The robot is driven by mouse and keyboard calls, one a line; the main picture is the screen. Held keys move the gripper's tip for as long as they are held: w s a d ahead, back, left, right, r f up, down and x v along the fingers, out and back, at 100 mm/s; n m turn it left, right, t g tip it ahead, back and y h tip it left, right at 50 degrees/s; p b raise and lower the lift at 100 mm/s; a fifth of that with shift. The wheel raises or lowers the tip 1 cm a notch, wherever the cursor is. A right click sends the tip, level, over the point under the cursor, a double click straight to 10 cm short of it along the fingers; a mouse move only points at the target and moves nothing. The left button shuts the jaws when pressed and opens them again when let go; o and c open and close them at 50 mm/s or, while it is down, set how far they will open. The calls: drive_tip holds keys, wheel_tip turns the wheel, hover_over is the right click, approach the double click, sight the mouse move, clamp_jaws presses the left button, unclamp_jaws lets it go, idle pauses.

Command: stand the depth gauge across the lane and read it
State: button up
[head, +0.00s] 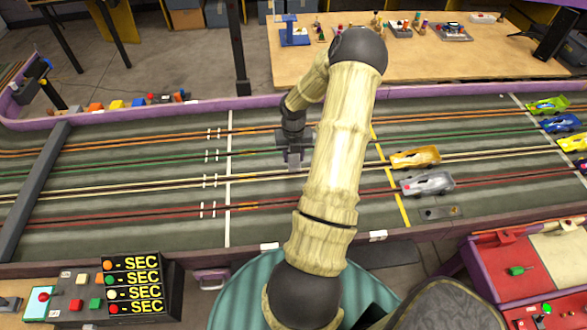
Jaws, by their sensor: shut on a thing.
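My gripper (294,150) is in the middle of the track, left of my arm's pale links, pointing down. It is shut on a small grey piece (294,166), which looks like the depth gauge; it is small and partly hidden by the fingers. The piece is over or on the track between the green lane and the cream lane (262,160); I cannot tell whether it touches the surface. No reading can be made out. The track (120,165) has orange, green, cream and red lanes running left to right.
A gold car (415,158) and a silver car (427,184) stand right of the yellow line. Several more cars stand at the far right. A flat grey plate (440,212) lies near the front edge. A dark bar (35,190) crosses the left lanes. The left-middle track is clear.

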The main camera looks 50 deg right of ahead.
sight(294, 175)
drive_tip(key=shift+f, duration=1.3)
drive_tip(key=shift+f, duration=0.1)
drive_tip(key=shift+f, duration=1.75)
drive_tip(key=shift+f, duration=0.15)
drive_tip(key=o, duration=1.1)
wheel_tip(294, 175, up, 12)
drive_tip(key=shift+r, duration=0.15)
